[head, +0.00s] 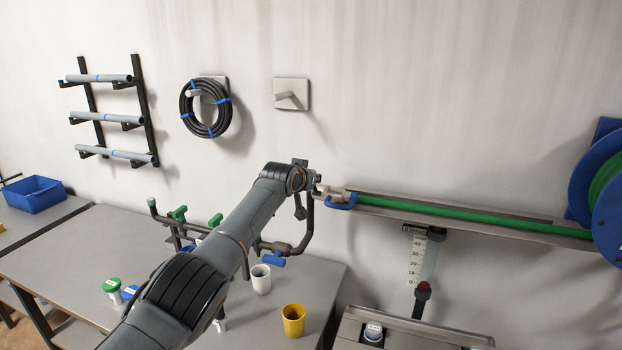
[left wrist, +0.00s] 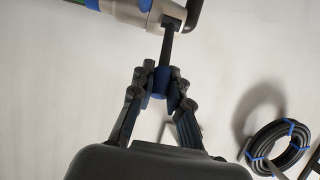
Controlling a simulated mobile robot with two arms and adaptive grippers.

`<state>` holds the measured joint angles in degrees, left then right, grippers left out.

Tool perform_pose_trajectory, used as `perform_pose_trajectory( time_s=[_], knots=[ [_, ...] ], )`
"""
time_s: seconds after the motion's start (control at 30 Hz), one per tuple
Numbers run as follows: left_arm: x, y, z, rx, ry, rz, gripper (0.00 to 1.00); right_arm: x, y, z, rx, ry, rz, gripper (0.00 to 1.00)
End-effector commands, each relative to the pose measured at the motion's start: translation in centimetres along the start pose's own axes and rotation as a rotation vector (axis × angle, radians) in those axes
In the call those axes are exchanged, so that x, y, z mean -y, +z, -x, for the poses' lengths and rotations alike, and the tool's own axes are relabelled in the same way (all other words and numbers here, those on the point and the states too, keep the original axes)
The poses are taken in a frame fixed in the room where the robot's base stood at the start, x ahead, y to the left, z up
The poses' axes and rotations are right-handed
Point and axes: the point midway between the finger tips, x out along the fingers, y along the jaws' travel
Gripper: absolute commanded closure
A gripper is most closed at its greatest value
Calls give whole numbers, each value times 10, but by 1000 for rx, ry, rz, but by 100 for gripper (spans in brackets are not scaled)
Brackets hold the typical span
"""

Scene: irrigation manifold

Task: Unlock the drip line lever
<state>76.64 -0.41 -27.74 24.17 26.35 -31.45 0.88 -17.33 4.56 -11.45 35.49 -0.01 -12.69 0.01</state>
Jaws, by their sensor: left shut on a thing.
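My left gripper (left wrist: 160,82) is shut on the blue end of a lever (left wrist: 167,48), between its two fingertips in the left wrist view. The lever's dark stem runs from the grip up to a light grey coupling (left wrist: 140,12) at the top edge. In the head view my left arm reaches in from the bottom left, and its wrist hides most of the lever. My right gripper is not in view.
A workbench (head: 70,265) below carries a pipe manifold with green valve handles (head: 179,213) and a blue one (head: 273,259). A white cup (head: 261,279) and a yellow cup (head: 293,320) stand there. A black hose coil (head: 206,108) hangs on the wall. A blue reel (head: 598,190) is at right.

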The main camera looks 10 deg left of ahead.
Motion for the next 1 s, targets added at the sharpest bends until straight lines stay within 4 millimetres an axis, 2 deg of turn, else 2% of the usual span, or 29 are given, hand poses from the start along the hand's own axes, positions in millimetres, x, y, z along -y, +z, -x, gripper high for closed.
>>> perform_pose_trajectory(
  time_s=[0.1,0.57,0.6,0.7,1.0],
  knots=[
    [0,-6,1,3,0,-1,100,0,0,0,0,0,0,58],
    [0,-10,2,1,0,-2,100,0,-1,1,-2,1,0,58],
    [0,-10,2,0,0,-2,78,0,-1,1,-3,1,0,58],
    [0,-9,2,4,0,-2,60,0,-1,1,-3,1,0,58],
    [0,-5,1,10,0,-1,60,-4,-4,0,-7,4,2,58]
  ],
)
